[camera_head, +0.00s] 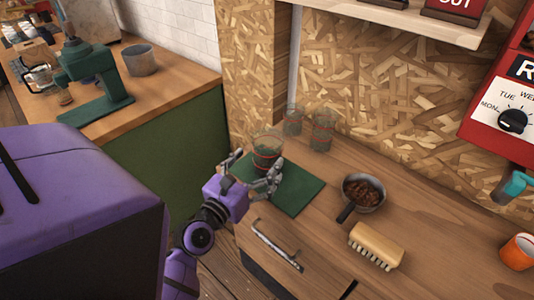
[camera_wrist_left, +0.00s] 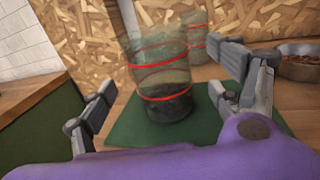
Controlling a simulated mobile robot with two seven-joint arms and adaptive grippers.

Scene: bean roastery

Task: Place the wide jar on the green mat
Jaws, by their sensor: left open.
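The wide jar (camera_head: 267,148) is clear glass with red bands and dark contents low inside. It stands at the far left part of the green mat (camera_head: 296,196). In the left wrist view, the jar (camera_wrist_left: 158,72) rises above the mat (camera_wrist_left: 207,132), and its base appears to rest on it. My left gripper (camera_head: 256,167) is open, with its fingers spread on either side of the jar's near side. In the wrist view, gaps show between the fingers and the glass. My right gripper is not in view.
Two similar jars (camera_head: 294,120) (camera_head: 323,131) stand behind the mat near the chipboard wall. A pan of beans (camera_head: 362,192), a brush (camera_head: 376,246) and an orange cup (camera_head: 518,251) are to the right. A grinder (camera_head: 95,80) stands on the left counter.

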